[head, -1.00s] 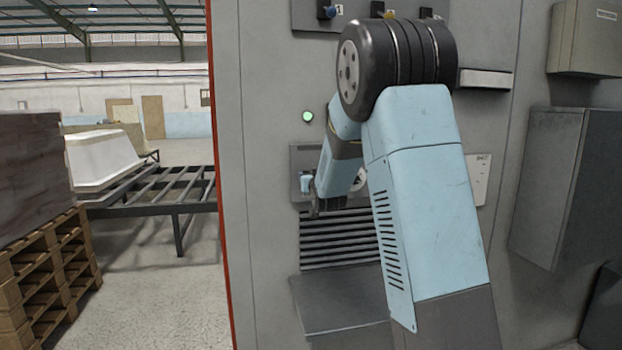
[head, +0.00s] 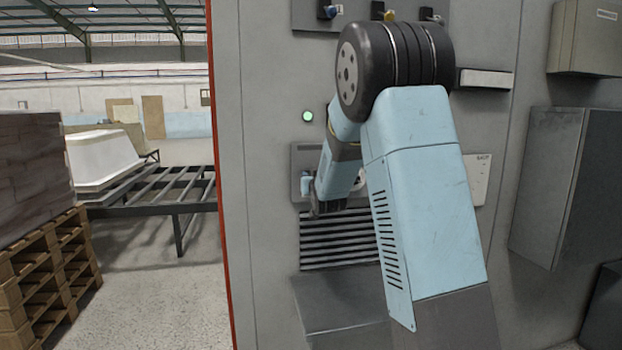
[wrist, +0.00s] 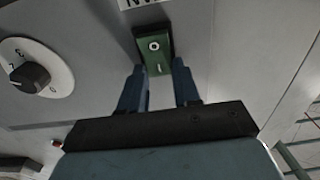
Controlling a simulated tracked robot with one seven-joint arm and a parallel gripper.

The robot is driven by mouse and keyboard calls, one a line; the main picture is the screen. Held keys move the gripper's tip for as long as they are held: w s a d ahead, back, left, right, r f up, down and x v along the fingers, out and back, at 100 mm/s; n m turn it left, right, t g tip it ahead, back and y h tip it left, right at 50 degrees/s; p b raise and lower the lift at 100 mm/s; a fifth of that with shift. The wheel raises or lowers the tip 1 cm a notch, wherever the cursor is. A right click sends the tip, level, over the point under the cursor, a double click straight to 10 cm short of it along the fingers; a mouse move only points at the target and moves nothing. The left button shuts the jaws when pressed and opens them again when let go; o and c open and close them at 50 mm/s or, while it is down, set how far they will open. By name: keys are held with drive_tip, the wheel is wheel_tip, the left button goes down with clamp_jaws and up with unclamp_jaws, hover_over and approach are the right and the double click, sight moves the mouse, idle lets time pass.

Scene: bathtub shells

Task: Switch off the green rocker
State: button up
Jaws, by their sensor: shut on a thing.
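The green rocker (wrist: 153,50) sits in a dark frame on a grey panel, at the top middle of the wrist view. It bears a white ring mark on its upper half and a white bar mark on its lower half. My gripper (wrist: 159,68) has its two blue fingers on either side of the rocker's lower end, shut on it. In the head view, my arm reaches to the panel of the grey cabinet, and the rocker is hidden behind it.
A black rotary knob on a white dial (wrist: 35,70) is left of the rocker. In the head view, a green lamp (head: 307,116) and a vent grille (head: 335,240) are on the cabinet. A grey ledge (head: 340,303) juts out below. A pallet (head: 50,280) stands at the left.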

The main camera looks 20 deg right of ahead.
drive_tip(key=shift+s+f+t, duration=0.1)
drive_tip(key=shift+f+t, duration=0.1)
drive_tip(key=shift+t, duration=0.55)
drive_tip(key=shift+s+f+t, duration=0.1)
drive_tip(key=shift+f+t, duration=0.1)
drive_tip(key=shift+t, duration=0.55)
drive_tip(key=o, duration=1.1)
drive_tip(key=shift+c, duration=0.2)
drive_tip(key=v, duration=1.3)
drive_tip(key=shift+s, duration=0.4)
drive_tip(key=shift+f, duration=0.15)
drive_tip(key=s+a+r+g, duration=0.1)
drive_tip(key=s+g, duration=0.7)
drive_tip(key=s, duration=1)
drive_tip(key=s+a+r+g+y, duration=0.1)
drive_tip(key=s+g, duration=0.6)
drive_tip(key=s, duration=1.2)
drive_tip(key=shift+a+r+n+g, duration=0.25)
drive_tip(key=shift+r+n+g, duration=0.05)
drive_tip(key=shift+r+g, duration=0.1)
